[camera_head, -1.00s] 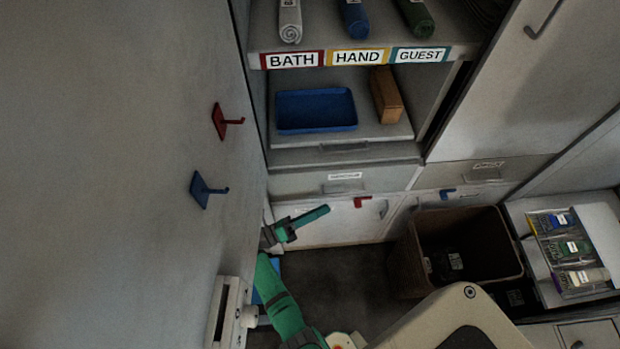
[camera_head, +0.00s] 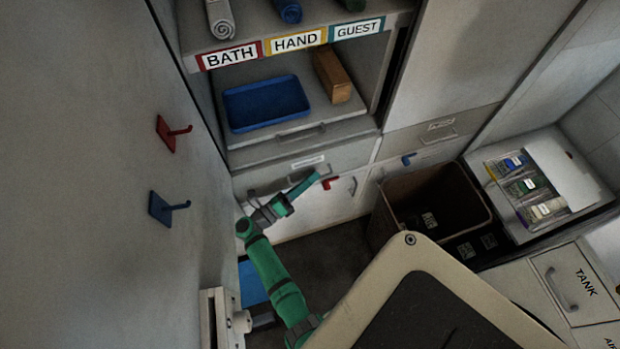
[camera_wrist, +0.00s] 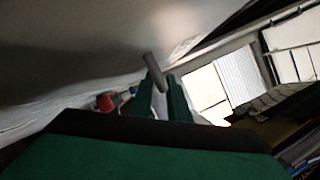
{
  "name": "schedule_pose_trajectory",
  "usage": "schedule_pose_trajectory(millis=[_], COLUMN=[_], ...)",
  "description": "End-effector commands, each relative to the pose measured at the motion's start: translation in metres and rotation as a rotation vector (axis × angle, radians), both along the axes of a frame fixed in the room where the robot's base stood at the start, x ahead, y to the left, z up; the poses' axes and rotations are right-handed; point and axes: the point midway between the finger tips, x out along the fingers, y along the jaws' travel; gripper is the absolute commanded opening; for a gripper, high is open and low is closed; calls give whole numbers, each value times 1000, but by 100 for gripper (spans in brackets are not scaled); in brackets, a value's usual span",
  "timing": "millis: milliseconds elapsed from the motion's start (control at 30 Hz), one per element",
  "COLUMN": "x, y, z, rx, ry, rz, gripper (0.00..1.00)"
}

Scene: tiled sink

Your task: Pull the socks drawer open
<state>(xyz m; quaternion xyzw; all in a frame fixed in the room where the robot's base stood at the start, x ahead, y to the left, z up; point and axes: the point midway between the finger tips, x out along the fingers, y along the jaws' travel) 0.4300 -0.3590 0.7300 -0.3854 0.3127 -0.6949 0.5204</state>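A grey drawer front (camera_head: 345,158) with a small white label (camera_head: 308,162) sits under the cubby. A second labelled drawer (camera_head: 440,128) is to its right. Both look closed, and I cannot read either label. My green gripper (camera_head: 316,177) is at the left drawer's front, over the place of its handle. In the wrist view my two fingers (camera_wrist: 163,92) stand apart, with a grey bar handle (camera_wrist: 152,68) reaching between their tips. I see no clear contact with the bar. Most of the handle is hidden by my gripper in the head view.
A red latch (camera_head: 330,182) is just below the drawer, close to my gripper. A brown bin (camera_head: 480,190) stands to the right. Red (camera_head: 168,134) and blue (camera_head: 163,208) hooks stick out of the left wall. A blue tray (camera_head: 232,108) lies in the cubby above.

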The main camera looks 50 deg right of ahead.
Motion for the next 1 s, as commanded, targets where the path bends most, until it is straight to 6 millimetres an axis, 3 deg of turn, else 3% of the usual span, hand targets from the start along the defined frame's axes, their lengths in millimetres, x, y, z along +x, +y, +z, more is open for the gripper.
schedule_pose_trajectory(millis=[267, 333, 367, 1000], x=[-1, -1, 0, 2], y=[-2, -2, -2, 2], z=[0, 0, 0, -1], rx=[0, 0, 0, 2], ry=[0, 0, 0, 2], rz=[-2, -1, -1, 7], gripper=[15, 1, 0, 0])
